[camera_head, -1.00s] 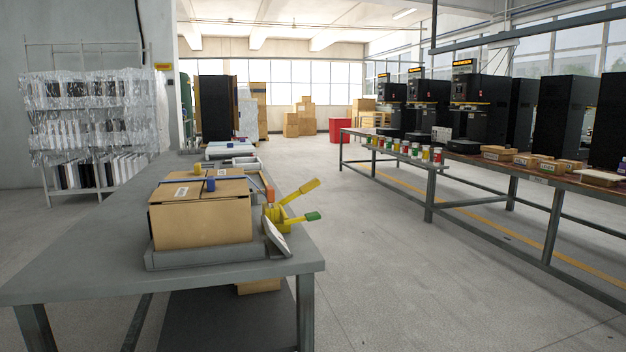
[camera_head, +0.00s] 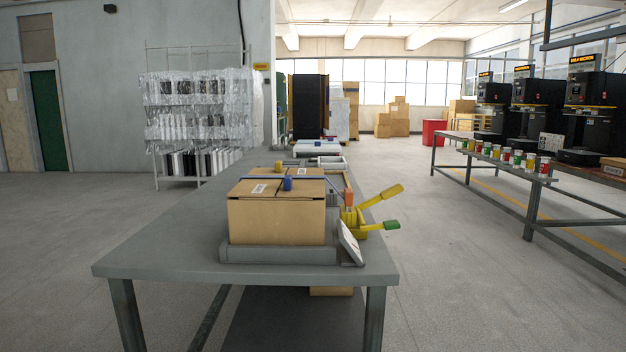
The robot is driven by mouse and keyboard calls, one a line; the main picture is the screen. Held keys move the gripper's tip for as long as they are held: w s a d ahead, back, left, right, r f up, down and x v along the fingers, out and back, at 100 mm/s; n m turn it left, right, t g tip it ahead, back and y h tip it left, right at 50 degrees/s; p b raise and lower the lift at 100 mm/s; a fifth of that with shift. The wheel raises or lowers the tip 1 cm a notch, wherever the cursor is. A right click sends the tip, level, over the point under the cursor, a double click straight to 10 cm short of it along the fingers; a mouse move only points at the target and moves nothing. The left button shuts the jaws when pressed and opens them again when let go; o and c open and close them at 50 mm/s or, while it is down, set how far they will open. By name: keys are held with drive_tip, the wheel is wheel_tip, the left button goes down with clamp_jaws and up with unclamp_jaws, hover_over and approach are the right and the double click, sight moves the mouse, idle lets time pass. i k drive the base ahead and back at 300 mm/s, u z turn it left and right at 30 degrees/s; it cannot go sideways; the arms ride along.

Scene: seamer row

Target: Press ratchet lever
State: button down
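A yellow ratchet device (camera_head: 352,218) sits at the right side of the grey table (camera_head: 165,250), beside a closed cardboard box. It has two levers. The upper lever (camera_head: 381,195) is all yellow and slants up to the right. The lower lever (camera_head: 380,226) ends in a green grip and lies nearly level. Both stick out past the table's right edge. A blue strap (camera_head: 308,177) with a blue buckle runs over the cardboard box (camera_head: 276,218). My gripper is not in view.
A tilted panel (camera_head: 350,243) stands at the front right of the box's grey base. A long bench (camera_head: 532,180) with small colored containers and black machines stands at the right. The floor aisle (camera_head: 450,270) between them is clear. A rack (camera_head: 195,120) stands at the back left.

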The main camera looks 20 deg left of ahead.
sight(398, 189)
drive_tip(key=u, duration=0.4)
drive_tip(key=i, duration=1.2)
drive_tip(key=z, duration=0.35)
